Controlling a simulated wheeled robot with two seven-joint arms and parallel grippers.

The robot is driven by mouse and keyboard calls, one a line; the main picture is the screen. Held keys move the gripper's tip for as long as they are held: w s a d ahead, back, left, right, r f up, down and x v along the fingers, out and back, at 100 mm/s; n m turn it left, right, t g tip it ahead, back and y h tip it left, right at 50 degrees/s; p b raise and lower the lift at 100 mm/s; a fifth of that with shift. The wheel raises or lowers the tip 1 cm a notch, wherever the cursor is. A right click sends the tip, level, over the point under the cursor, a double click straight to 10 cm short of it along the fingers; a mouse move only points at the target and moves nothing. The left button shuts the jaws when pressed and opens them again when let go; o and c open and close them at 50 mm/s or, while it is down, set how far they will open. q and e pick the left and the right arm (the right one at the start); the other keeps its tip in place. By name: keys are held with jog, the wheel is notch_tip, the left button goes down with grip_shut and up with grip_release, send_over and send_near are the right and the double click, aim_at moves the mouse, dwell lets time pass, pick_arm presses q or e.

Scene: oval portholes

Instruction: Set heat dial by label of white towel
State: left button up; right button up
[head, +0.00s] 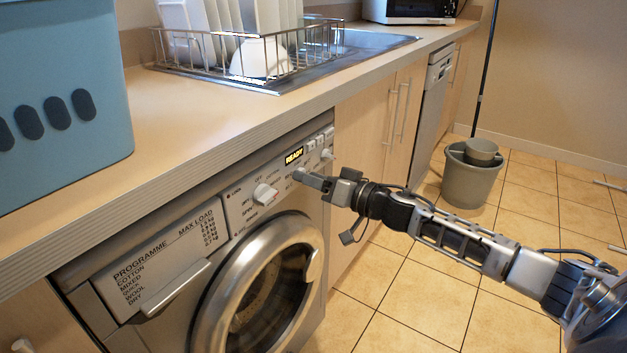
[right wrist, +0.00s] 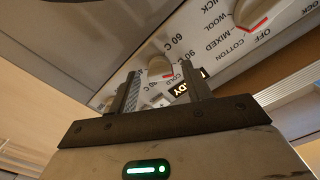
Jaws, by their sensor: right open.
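The heat dial (right wrist: 160,66) is a small pale knob with a red mark, among labels such as 60 C, 90 C and COLD in the right wrist view. My right gripper (head: 304,178) is open at the washing machine's front panel. In the right wrist view its two fingers (right wrist: 159,84) stand either side of the heat dial; I cannot tell whether they touch it. The larger programme dial (head: 265,194) also shows in the right wrist view (right wrist: 249,68). The washing machine (head: 235,262) has a lit READY display (head: 294,156). No white towel or its label is visible. My left gripper is out of view.
A blue basket (head: 62,70) stands on the worktop (head: 190,115) at left. A dish rack (head: 215,60) with dishes stands by the sink. A grey bucket (head: 470,178) stands on the tiled floor at right. A round door (head: 265,290) sits below the dials.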

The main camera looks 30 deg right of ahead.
jog(key=c, duration=1)
